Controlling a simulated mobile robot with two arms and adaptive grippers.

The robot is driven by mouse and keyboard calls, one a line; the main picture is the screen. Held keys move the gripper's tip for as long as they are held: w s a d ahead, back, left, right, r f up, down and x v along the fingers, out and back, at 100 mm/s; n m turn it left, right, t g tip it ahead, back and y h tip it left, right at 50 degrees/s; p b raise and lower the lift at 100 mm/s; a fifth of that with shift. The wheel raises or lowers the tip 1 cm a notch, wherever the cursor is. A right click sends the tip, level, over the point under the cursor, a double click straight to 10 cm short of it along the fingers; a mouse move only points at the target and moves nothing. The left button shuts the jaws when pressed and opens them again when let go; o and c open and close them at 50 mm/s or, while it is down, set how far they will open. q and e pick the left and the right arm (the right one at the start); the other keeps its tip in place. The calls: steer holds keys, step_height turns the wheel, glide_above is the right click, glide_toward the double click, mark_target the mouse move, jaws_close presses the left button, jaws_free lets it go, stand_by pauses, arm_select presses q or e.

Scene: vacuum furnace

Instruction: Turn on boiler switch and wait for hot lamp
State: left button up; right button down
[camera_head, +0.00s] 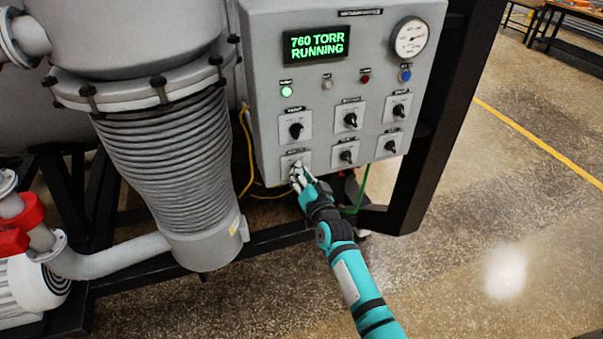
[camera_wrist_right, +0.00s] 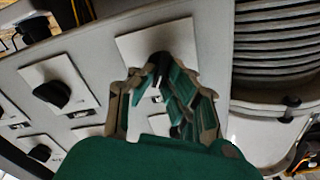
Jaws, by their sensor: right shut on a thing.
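The grey control panel (camera_head: 262,60) carries two rows of black rotary switches on white plates. My right gripper (camera_head: 297,172) is at the lower left switch plate (camera_head: 290,160) and hides its knob in the head view. In the right wrist view the fingers of my right gripper (camera_wrist_right: 161,88) are closed around this black knob (camera_wrist_right: 158,58); its exact angle is hard to tell. Above the switches, a green lamp (camera_head: 286,91) is lit. A white lamp (camera_head: 327,84), a dark red lamp (camera_head: 365,79) and a blue lamp (camera_head: 405,75) sit beside it. Their labels are too small to read. My left gripper is out of view.
The display (camera_head: 317,46) reads "760 TORR RUNNING" beside a round gauge (camera_head: 410,37). A ribbed grey bellows (camera_head: 168,150) stands close left of the panel. A black frame post (camera_head: 440,130) is on the right. Open floor (camera_head: 500,220) lies further right.

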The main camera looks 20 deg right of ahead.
steer(key=c, duration=1.4)
jaws_free()
steer(key=s, duration=1.2)
steer(key=shift+d, duration=0.2)
